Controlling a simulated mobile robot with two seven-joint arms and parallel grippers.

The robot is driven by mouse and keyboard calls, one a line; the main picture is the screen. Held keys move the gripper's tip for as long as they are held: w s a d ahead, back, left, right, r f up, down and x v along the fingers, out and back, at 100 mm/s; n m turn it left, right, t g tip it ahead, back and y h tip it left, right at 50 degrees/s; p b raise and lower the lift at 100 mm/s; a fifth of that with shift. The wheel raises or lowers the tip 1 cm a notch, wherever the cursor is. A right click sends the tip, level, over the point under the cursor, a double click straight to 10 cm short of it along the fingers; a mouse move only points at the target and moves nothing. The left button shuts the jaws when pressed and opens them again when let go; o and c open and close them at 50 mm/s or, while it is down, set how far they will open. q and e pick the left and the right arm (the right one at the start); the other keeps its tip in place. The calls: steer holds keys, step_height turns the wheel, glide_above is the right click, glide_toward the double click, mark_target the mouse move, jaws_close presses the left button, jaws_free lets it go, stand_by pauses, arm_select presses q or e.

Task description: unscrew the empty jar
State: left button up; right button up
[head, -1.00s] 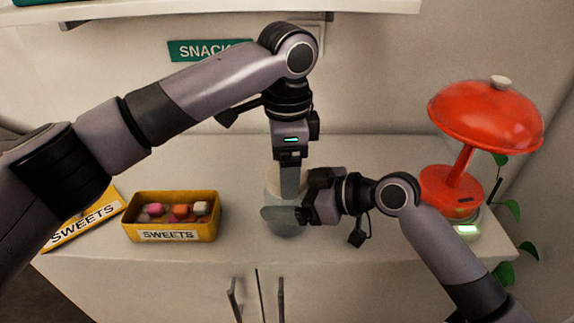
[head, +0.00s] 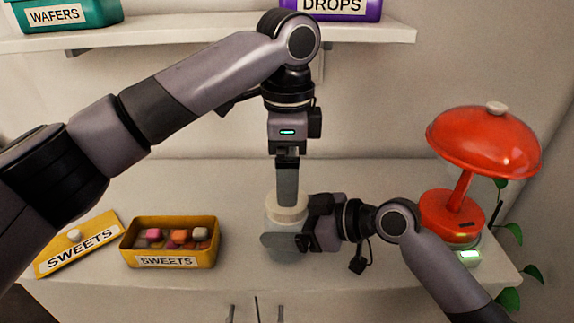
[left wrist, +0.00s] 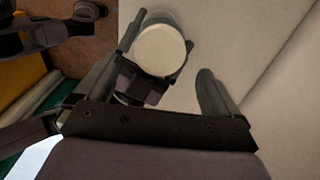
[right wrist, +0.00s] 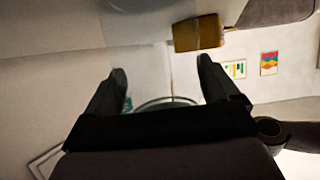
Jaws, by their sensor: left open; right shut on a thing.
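The jar (head: 285,247) is pale and glassy and stands upright on the counter, with a cream lid (head: 287,211) on it. My right gripper (head: 284,241) is shut on the jar's body from the right, and its fingers hide part of it. My left gripper (head: 287,186) is open and points down just above the lid. In the left wrist view the round lid (left wrist: 162,51) lies below the fingers, nearer the left one. In the right wrist view a curved rim of clear glass (right wrist: 165,102) shows between the fingers.
An open yellow sweets tin (head: 168,262) holds several sweets on the left. Its yellow lid (head: 80,243) leans beside it. A red scale (head: 452,222) with a red dome stands at the right. A shelf (head: 200,38) with containers hangs above. The counter's front edge is near.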

mark_target(287, 227)
arm_select(q)
step_height(287, 227, up, 3)
steer(key=m, duration=0.4)
steer(key=shift+f, duration=4.15)
steer(key=c, duration=1.1)
steer(key=shift+n, duration=1.2)
steer(key=n, duration=0.4)
